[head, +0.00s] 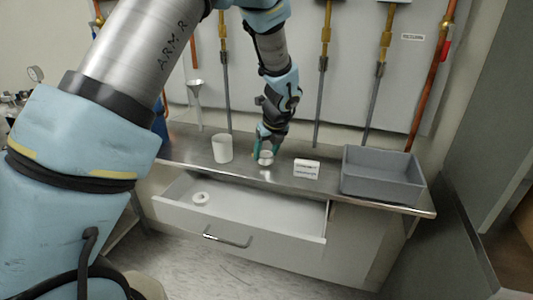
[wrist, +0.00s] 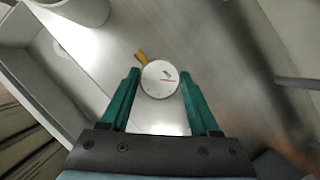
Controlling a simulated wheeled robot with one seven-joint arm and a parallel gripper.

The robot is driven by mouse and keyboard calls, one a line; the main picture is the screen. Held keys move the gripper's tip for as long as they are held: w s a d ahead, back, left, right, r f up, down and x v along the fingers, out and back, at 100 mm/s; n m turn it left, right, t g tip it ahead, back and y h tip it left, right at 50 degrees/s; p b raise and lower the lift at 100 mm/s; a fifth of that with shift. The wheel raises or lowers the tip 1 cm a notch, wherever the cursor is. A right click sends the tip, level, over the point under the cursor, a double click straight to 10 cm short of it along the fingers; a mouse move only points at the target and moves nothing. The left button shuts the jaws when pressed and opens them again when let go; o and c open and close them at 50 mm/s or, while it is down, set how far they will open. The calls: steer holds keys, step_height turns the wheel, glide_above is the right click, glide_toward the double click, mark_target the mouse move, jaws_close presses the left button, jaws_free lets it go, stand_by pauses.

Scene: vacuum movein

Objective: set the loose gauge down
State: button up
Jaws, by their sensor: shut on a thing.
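The loose gauge (wrist: 160,79) has a round white dial with a red needle and a brass stem. It sits between the green fingers of my gripper (wrist: 158,76), which is shut on it, dial toward the wrist camera. In the head view my gripper (head: 266,141) points down over the steel counter (head: 187,154), with the gauge (head: 266,157) showing pale at its fingertips. The gauge is at or just above the counter; I cannot tell whether it touches. The white cup is to its left and the small white block to its right.
The white cup (head: 222,148), small white block (head: 306,168) and grey bin (head: 383,180) stand on the counter. Below, an open drawer (head: 250,205) holds a white ring (head: 200,198). Vertical pipes (head: 324,80) run behind the counter. Bare counter lies between the objects.

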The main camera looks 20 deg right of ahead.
steer(key=shift+f, duration=0.5)
steer(key=shift+f, duration=0.15)
steer(key=o, duration=1.4)
steer(key=shift+o, duration=0.2)
steer(key=b+v, duration=0.2)
steer(key=v, duration=1)
steer(key=w+a+n+g, duration=0.2)
steer(key=a+n, duration=1.5)
steer(key=a, duration=0.5)
steer(key=s+a+f+n, duration=0.1)
steer(key=s+a+n, duration=0.3)
steer(key=a+n, duration=0.3)
steer(key=s+a+f+n+g, duration=0.1)
steer(key=s+a+n, duration=0.3)
steer(key=a+n, duration=0.4)
steer(key=n, duration=0.2)
steer(key=shift+f+n, duration=0.25)
steer(key=shift+n, duration=0.05)
